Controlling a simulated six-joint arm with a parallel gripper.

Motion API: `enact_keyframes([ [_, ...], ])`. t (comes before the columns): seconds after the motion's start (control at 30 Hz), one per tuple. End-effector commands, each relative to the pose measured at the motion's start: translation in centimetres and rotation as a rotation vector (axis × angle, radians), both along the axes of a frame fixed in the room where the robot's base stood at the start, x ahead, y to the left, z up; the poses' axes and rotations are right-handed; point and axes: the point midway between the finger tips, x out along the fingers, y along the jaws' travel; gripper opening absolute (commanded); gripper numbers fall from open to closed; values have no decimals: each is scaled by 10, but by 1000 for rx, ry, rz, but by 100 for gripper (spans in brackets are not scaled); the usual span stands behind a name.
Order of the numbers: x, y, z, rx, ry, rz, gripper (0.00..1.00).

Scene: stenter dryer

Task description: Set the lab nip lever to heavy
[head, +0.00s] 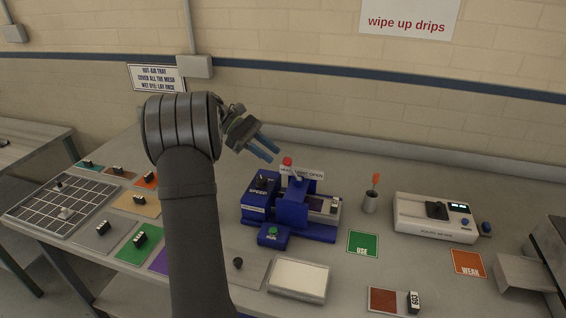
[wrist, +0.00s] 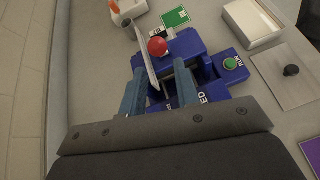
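The lab nip is a blue machine (head: 292,212) in the middle of the bench. Its lever ends in a red ball knob (head: 287,161), which stands by the left part of a white label plate (head: 306,174). "LIGHT" and "OPEN" seem readable there; I cannot tell the lever's exact setting. My gripper (head: 273,155) is in the air to the upper left of the knob, apart from it. In the wrist view its two blue fingers (wrist: 160,88) are spread and empty. The red knob (wrist: 158,46) shows beyond the fingertips, between their lines. The lever's shaft is mostly hidden.
A blue speed box (head: 259,197) and a green button box (head: 273,235) adjoin the nip. A cup with an orange-tipped tool (head: 370,200) and a white meter (head: 434,218) stand right. A white tray (head: 298,281) lies in front. Colored swatches and a mesh tray (head: 62,203) lie left.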

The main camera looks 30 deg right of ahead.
Motion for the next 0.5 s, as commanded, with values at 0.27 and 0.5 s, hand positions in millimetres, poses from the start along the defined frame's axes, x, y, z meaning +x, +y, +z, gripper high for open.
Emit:
enact_keyframes([
  [0.27,23,18,17,0,0,0,29],
  [0.5,25,21,19,0,0,-1,29],
])
